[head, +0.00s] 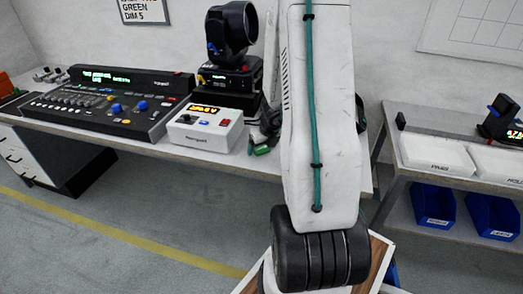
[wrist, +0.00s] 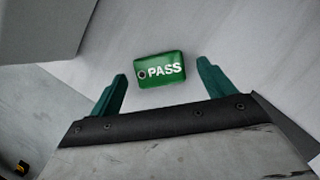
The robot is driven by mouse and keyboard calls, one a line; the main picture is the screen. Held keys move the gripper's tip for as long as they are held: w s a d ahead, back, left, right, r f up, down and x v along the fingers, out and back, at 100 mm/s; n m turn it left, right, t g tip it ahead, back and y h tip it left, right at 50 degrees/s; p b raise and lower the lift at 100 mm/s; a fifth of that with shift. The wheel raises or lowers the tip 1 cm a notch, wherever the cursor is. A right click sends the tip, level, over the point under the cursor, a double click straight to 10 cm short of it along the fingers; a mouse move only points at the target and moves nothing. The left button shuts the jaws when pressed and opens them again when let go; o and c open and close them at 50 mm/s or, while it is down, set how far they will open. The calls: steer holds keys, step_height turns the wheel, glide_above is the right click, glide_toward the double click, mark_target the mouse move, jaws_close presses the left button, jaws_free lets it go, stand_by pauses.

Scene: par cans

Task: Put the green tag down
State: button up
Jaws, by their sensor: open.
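The green tag (wrist: 161,70) has white PASS lettering and a small hole at its left end. In the wrist view it lies flat on a pale grey surface. My gripper (wrist: 162,72) is open, with one green finger to the left of the tag and one to the right. Gaps show between the tag and both fingers. In the head view my arm hides most of the gripper; a small green patch shows by the table's front edge, and I cannot tell if it is the tag or a finger.
The table (head: 95,133) holds a lighting console (head: 100,104), a white box with buttons (head: 204,130) and a black moving-head light (head: 232,32). A right-hand bench (head: 400,171) carries white trays, with blue bins (head: 433,204) below. Open floor lies in front.

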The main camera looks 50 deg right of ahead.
steer(key=shift+f, duration=0.25)
steer(key=c, duration=1.1)
steer(key=shift+w+r, duration=0.1)
steer(key=shift+r, duration=0.15)
steer(key=shift+c, duration=0.2)
